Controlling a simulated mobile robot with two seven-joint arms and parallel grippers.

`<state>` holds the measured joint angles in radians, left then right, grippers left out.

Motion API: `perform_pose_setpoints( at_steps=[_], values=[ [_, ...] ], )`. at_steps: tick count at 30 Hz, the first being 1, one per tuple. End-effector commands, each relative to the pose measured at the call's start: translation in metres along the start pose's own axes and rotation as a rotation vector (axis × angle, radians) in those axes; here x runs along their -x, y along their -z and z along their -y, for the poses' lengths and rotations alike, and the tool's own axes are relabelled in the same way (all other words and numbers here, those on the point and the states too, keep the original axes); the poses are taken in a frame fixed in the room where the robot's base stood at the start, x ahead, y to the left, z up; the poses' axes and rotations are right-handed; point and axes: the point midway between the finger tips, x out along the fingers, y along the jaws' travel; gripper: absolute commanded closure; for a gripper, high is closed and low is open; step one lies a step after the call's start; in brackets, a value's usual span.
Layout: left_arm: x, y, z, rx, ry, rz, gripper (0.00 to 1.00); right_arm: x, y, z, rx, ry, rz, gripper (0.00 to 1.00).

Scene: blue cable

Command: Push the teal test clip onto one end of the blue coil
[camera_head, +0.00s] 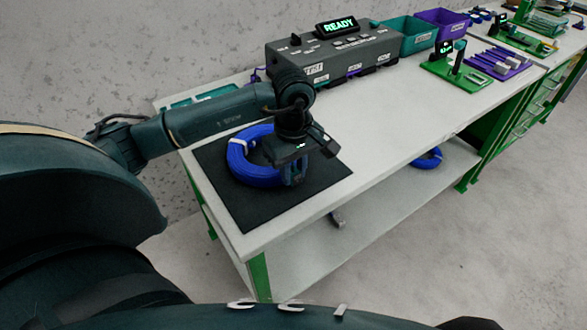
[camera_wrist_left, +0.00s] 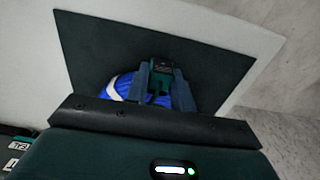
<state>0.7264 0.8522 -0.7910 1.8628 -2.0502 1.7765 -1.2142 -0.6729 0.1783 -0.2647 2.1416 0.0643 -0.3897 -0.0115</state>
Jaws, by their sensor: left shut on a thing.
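The blue coil (camera_head: 240,163) lies on the black mat (camera_head: 245,205) on the near end of the bench, with a pale band on it. My left gripper (camera_head: 294,180) points down over the coil's right side. In the left wrist view its two fingers (camera_wrist_left: 162,88) are shut on the teal test clip (camera_wrist_left: 162,70). Part of the blue coil (camera_wrist_left: 122,84) shows left of the fingers there. My gripper hides the right part of the coil, and I cannot tell whether the clip touches a cable end. My right gripper is not in view.
A grey tester box (camera_head: 335,60) with a READY display stands behind the mat. Teal (camera_head: 408,36) and purple (camera_head: 442,20) bins are beyond it. Another blue coil (camera_head: 428,158) lies on the lower shelf. The benchtop right of the mat is clear.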

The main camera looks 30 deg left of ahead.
Motion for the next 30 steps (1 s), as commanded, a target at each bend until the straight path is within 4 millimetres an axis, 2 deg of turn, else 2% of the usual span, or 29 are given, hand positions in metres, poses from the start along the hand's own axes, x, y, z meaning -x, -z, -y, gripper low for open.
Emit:
perform_pose_setpoints(
  at_steps=[3,30],
  values=[
    [-0.0012,0.0001,0.0000,0.000,0.000,0.000,1.00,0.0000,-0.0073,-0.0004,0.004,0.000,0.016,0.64],
    [-0.0045,-0.0005,0.0008,-0.001,0.004,0.001,1.00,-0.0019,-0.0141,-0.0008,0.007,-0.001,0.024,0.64]
  ],
)
